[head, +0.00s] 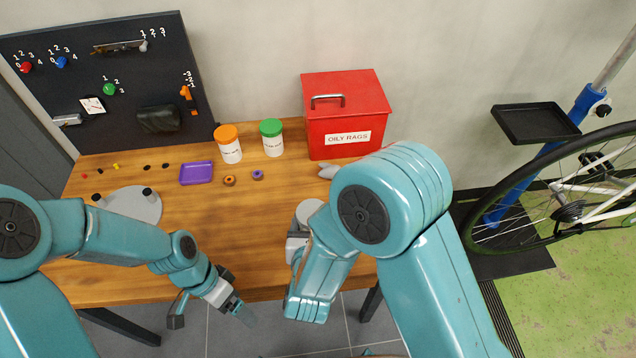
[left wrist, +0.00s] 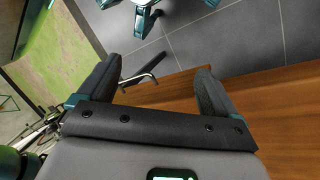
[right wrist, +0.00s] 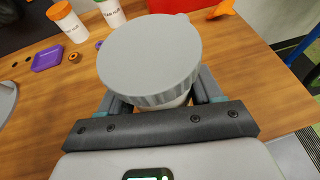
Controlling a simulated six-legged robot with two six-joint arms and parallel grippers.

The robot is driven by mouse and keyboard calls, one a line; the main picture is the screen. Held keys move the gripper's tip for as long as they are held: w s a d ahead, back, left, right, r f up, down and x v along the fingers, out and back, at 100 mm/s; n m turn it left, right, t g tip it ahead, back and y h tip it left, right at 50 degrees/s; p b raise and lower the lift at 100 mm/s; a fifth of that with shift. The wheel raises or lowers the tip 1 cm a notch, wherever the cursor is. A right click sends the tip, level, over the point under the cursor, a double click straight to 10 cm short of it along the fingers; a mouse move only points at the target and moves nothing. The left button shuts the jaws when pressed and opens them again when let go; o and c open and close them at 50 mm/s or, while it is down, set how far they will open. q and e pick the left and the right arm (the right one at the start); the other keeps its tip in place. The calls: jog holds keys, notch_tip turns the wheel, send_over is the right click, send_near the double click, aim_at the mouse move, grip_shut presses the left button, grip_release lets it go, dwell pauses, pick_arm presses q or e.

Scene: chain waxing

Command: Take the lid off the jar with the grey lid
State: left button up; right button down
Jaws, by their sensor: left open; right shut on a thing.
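The jar with the grey lid stands on the wooden table near its front edge. Its grey lid (right wrist: 150,55) fills the middle of the right wrist view, and a strip of the jar (right wrist: 178,101) shows under the rim. In the head view the lid (head: 308,211) is partly hidden behind my right arm. My right gripper (right wrist: 160,98) is shut on the jar, its fingers on either side below the lid. The lid appears seated on the jar. My left gripper (head: 242,308) is open and empty, beyond the table's front edge. Its spread fingers (left wrist: 158,80) show in the left wrist view.
An orange-lidded jar (head: 229,147), a green-lidded jar (head: 272,140) and a red oily rags box (head: 346,115) stand at the table's back. A purple tray (head: 197,173) and a grey round plate (head: 134,206) are left. The table's centre is clear.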

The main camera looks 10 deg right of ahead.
pick_arm(q)
jog(key=w+d+r+m+t+y, duration=0.1)
jog(key=w+d+r+m, duration=0.3)
jog(key=w+r+m, duration=0.3)
jog(key=w+d+r+m+y, duration=0.1)
jog(key=w+d+r+m, duration=0.35)
jog(key=r+m, duration=0.4)
jog(key=d+r+m, duration=0.2)
jog(key=d+m, duration=0.1)
jog(key=w+d+r+m+t+y, duration=0.1)
jog(key=d+r+m, duration=0.2)
jog(key=d+m, duration=0.1)
jog(key=w+d+r+m, duration=0.1)
jog(key=d+r+m, duration=0.1)
jog(key=d+m, duration=0.2)
jog(key=shift+r+m+t, duration=0.25)
jog(key=shift+r+t, duration=0.1)
jog(key=shift+t, duration=0.05)
jog(key=shift+s+d+m+y, duration=0.15)
jog(key=shift+m+y, duration=0.25)
jog(key=shift+s+f, duration=0.1)
jog(key=shift+f, duration=0.25)
notch_tip(320, 180, down, 7)
jog(key=shift+f, duration=0.15)
jog(key=shift+c, duration=0.2)
